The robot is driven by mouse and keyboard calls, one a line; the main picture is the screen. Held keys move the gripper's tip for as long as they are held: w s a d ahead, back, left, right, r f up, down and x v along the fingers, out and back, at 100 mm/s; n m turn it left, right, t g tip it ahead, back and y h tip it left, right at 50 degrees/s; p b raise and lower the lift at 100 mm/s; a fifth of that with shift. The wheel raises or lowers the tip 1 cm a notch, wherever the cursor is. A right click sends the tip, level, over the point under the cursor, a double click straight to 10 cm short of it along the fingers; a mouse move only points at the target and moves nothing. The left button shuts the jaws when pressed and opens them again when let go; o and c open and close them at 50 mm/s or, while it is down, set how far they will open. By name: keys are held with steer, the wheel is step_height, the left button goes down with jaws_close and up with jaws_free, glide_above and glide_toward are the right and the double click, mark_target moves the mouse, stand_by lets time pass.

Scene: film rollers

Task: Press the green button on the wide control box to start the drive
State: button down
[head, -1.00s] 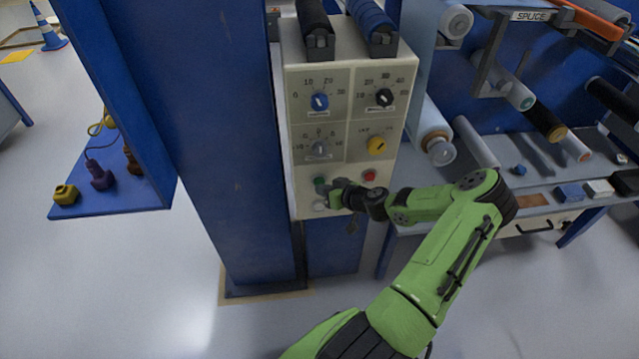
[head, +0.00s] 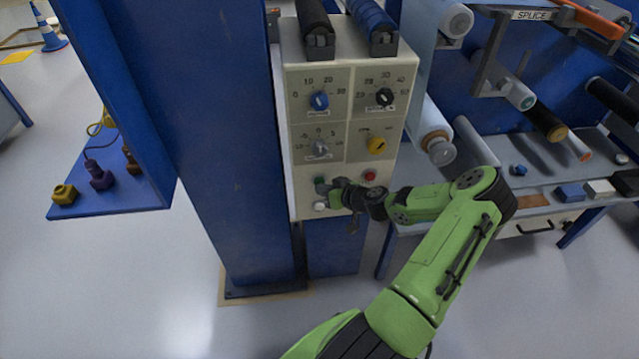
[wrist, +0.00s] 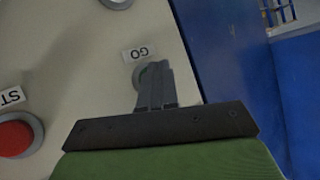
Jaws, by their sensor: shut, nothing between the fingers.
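The wide control box (head: 348,130) is a cream panel on a blue column. Its green button (head: 319,180) is at the lower left of the panel in the head view, partly covered by my fingertips. In the wrist view the green button (wrist: 137,76) sits in a grey ring under a "GO" label, mostly hidden behind the fingers. My gripper (head: 322,187) is shut and empty, with its tips right at the button. In the wrist view the closed fingers (wrist: 154,80) overlap the ring. I cannot tell whether they touch the button.
A red button (head: 370,175) is to the right; the wrist view shows it (wrist: 14,136) by a label partly cut off. A white button (head: 319,206) sits just below the green one. Several knobs are above, including a yellow one (head: 377,145). A bench with rollers stands at right.

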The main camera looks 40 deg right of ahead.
steer(key=shift+s+a, duration=0.35)
steer(key=shift+s, duration=0.15)
steer(key=shift+s+a+b, duration=0.45)
steer(key=shift+s+a, duration=0.25)
steer(key=shift+s, duration=0.35)
steer(key=shift+s+a+b, duration=0.4)
steer(key=shift+s+a, duration=0.3)
steer(key=shift+s, duration=0.3)
